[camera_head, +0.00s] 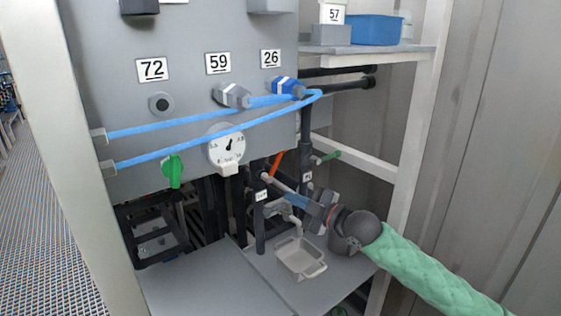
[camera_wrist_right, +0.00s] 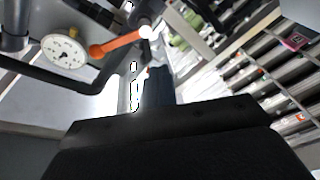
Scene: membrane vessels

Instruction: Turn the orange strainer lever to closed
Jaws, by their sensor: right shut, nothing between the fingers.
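The orange strainer lever (camera_head: 277,163) shows as a short slanted strip behind the dark pipes, below the panel's right edge. In the right wrist view the orange lever (camera_wrist_right: 118,44) lies slanted at upper left, with a pale round tip at its right end. My right gripper (camera_head: 284,192) reaches in from the right and points up-left, close below the lever in the picture. It is shut and empty. I cannot tell whether it touches the lever. Part of the lever is hidden by pipes. My left gripper is not in view.
A white gauge (camera_head: 228,148), a green handle (camera_head: 174,170) and blue hoses (camera_head: 190,146) are on the panel. A grey tray (camera_head: 299,258) lies below my gripper. A blue bin (camera_head: 375,30) stands on the upper shelf. Dark vertical pipes crowd the lever; a frame post (camera_head: 409,130) stands right.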

